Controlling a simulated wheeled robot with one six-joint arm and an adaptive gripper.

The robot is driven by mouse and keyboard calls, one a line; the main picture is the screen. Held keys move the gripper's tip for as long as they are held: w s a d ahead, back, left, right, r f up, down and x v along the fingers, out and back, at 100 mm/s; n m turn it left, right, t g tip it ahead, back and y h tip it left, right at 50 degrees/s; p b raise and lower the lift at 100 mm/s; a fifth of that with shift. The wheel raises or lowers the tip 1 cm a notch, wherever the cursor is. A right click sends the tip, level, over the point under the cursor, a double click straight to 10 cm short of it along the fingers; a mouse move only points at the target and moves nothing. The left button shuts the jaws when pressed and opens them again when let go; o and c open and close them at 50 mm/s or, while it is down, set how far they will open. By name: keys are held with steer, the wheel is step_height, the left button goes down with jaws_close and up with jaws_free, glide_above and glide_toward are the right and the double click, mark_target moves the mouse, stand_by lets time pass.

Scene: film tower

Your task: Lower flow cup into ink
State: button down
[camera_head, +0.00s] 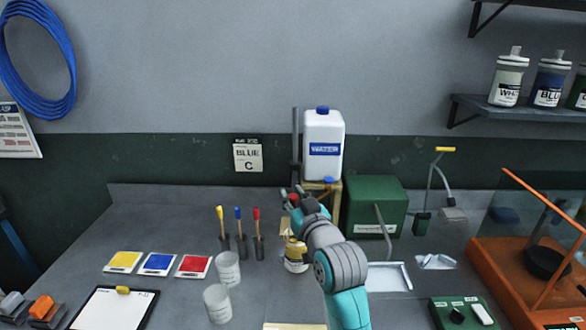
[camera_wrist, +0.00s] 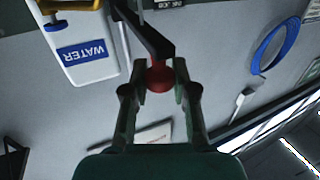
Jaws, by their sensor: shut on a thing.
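My gripper (camera_head: 293,194) is at the dark upright post (camera_head: 296,140) left of the water jug. In the wrist view its fingers (camera_wrist: 160,78) are shut on a red knob (camera_wrist: 160,76), at the end of a dark bar (camera_wrist: 148,32). A small can with a yellow and dark label (camera_head: 296,262) stands on the bench below my gripper. The flow cup cannot be told apart clearly; yellowish parts show at the can's top. The can's contents are hidden.
A white water jug (camera_head: 323,150) stands on a wooden stand close beside the gripper, with a green box (camera_head: 375,205) to its right. Three coloured-handled tools (camera_head: 240,245) and two pale cups (camera_head: 217,303) stand left. The bench at far left back is clear.

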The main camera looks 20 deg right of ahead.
step_height(320, 180, down, 6)
steer(key=shift+f, duration=0.1)
stand_by(0.4)
steer(key=c, duration=0.9)
jaws_free()
steer(key=shift+s, duration=0.1)
steer(key=s+d, duration=0.1)
steer(key=s, duration=1)
steer(key=shift+s, duration=0.4)
steer(key=shift+d, duration=0.1)
